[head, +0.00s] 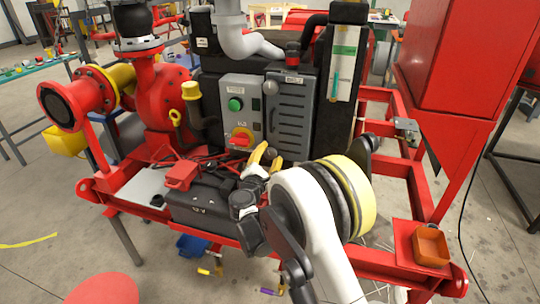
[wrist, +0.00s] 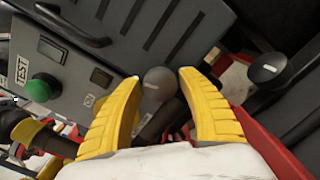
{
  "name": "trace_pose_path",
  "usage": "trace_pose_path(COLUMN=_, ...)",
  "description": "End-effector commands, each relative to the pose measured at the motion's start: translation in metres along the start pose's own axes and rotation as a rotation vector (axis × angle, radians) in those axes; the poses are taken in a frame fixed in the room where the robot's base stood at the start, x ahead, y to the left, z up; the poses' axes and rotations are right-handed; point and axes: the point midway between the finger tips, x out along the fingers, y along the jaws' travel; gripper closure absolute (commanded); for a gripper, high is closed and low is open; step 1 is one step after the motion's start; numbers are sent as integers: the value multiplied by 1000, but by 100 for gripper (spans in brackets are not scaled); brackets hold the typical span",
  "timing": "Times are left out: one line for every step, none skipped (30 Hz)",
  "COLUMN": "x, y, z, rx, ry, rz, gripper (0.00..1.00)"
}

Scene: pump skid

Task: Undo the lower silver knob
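The lower silver knob (wrist: 160,83) is a round grey knob at the lower corner of the grey louvred panel (wrist: 165,25). In the wrist view it sits between the tips of my gripper's yellow fingers (wrist: 160,78). The fingers are apart on either side of it, with the right tip very close; I cannot tell whether either touches. In the head view my gripper (head: 266,154) is at the foot of the louvred panel (head: 290,110), and the lower knob is hard to make out there. The upper silver knob (head: 270,87) is at the panel's top left corner.
A control box (head: 240,105) with a green button and a red-yellow switch stands left of the panel. A black battery (head: 200,210) with cables lies below. A dark round knob (wrist: 266,68) is right of the fingers. An orange tray (head: 430,245) sits at front right.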

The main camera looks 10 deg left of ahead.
Motion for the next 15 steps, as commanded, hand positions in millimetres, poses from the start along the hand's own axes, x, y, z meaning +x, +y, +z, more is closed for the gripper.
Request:
trace_pose_path(x=0, y=0, z=0, rx=0, ry=0, rz=0, gripper=71)
trace_pose_path(x=0, y=0, z=0, rx=0, ry=0, rz=0, gripper=80)
trace_pose_path(x=0, y=0, z=0, rx=0, ry=0, rz=0, gripper=92)
trace_pose_path(x=0, y=0, z=0, rx=0, ry=0, rz=0, gripper=92)
trace_pose_path(x=0, y=0, z=0, rx=0, ry=0, rz=0, gripper=92)
trace_pose_path(x=0, y=0, z=0, rx=0, ry=0, rz=0, gripper=93)
trace_pose_path(x=0, y=0, z=0, rx=0, ry=0, rz=0, gripper=93)
trace_pose_path(x=0, y=0, z=0, rx=1, ry=0, rz=0, gripper=93)
trace_pose_path(x=0, y=0, z=0, rx=10, ry=0, rz=0, gripper=93)
trace_pose_path(x=0, y=0, z=0, rx=25, ry=0, rz=0, gripper=93)
trace_pose_path(x=0, y=0, z=0, rx=45, ry=0, rz=0, gripper=93)
trace_pose_path(x=0, y=0, z=0, rx=75, ry=0, rz=0, gripper=93)
trace_pose_path(x=0, y=0, z=0, rx=96, ry=0, rz=0, gripper=93)
trace_pose_path(x=0, y=0, z=0, rx=114, ry=0, rz=0, gripper=93)
trace_pose_path(x=0, y=0, z=0, rx=130, ry=0, rz=0, gripper=93)
